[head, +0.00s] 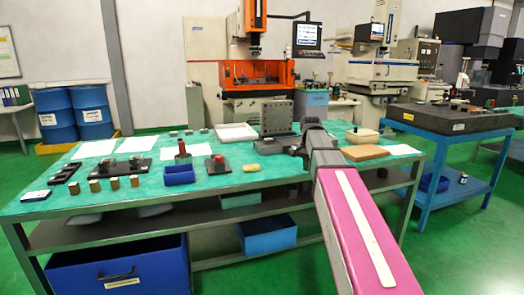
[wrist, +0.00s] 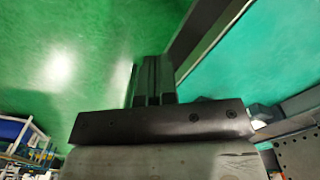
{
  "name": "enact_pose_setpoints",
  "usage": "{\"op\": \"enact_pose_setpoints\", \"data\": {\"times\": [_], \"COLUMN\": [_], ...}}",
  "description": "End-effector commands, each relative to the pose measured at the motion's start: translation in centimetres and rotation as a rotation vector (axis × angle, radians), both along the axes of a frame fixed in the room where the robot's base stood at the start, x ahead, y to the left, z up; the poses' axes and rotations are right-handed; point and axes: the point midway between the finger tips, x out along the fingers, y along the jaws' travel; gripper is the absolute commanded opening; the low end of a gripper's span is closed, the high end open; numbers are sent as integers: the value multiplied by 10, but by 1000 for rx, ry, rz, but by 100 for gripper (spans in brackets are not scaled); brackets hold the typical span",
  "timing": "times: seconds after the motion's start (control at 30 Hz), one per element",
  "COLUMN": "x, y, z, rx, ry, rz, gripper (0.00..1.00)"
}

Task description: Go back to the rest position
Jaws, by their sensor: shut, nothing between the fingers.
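My gripper (wrist: 153,80) shows in the wrist view as dark fingers lying together, with nothing between them. Beyond it there is green floor and a strip of the green table top. In the head view my pink and grey arm reaches up from the lower right over the right part of the workbench (head: 110,208). The gripper end is above the bench near the grey angle plate (head: 277,115), and the fingers are mostly hidden behind the wrist there.
The bench carries a blue bin (head: 179,175), a white tray (head: 236,132), a brown board (head: 364,153), a yellow block (head: 251,168) and several small metal blocks. A blue cart (head: 438,150) stands at the right. Orange machine (head: 235,75) stands behind. Green floor is free at the left.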

Motion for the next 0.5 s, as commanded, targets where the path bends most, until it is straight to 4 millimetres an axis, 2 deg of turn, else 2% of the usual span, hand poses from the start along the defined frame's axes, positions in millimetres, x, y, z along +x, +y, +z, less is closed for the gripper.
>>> {"op": "enact_pose_setpoints", "data": {"times": [0.27,0.5], "x": [-28,-70], "y": [0,0], "z": [-67,-150], "rx": [0,0], "ry": [4,4], "rz": [105,259], "gripper": [0,0]}}
